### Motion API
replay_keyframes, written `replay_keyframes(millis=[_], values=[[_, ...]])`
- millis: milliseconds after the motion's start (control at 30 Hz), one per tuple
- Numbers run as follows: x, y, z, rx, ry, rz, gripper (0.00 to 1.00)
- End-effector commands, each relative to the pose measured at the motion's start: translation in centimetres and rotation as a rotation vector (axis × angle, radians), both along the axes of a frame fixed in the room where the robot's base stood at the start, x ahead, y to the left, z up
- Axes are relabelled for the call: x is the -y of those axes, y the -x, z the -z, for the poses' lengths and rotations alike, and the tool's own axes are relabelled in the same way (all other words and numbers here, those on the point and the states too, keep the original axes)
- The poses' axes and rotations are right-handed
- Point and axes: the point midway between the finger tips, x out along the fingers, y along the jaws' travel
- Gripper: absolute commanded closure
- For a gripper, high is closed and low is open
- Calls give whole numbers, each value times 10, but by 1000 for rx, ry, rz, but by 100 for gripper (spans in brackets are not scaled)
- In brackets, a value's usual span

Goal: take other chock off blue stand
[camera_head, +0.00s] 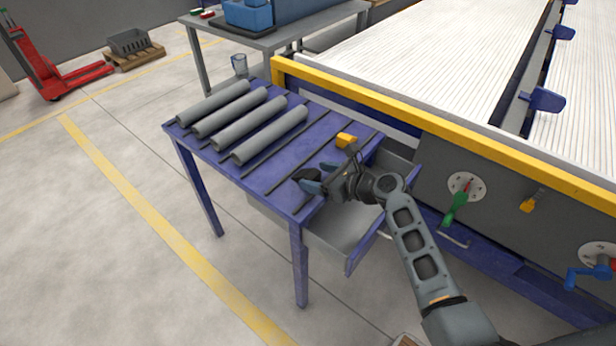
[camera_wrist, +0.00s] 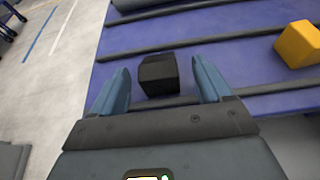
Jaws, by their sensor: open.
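The blue stand (camera_head: 285,170) is a table with dark strips across its top. A black chock (camera_wrist: 158,74) lies on it near the front edge, and it shows as a dark block in the head view (camera_head: 306,174). A yellow chock (camera_head: 346,140) sits farther back on the stand, and it also shows at the right of the wrist view (camera_wrist: 299,44). My gripper (camera_head: 312,181) is open at the stand's front. In the wrist view its two blue fingers (camera_wrist: 160,88) stand on either side of the black chock, which lies apart from them.
Several grey pipes (camera_head: 230,115) lie on the left part of the stand. An open drawer (camera_head: 345,232) juts out below my gripper. A large machine with a yellow rail (camera_head: 440,133) stands behind.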

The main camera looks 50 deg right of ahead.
Motion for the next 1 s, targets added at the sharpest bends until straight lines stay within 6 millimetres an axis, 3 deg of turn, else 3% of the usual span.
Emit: replay_keyframes(millis=[200, 500, 1000], values=[[-2, -27, 12, 1, 0, 0, 22], [-3, -31, 14, 0, 1, 1, 22], [-3, -31, 14, 0, 1, 0, 69]])
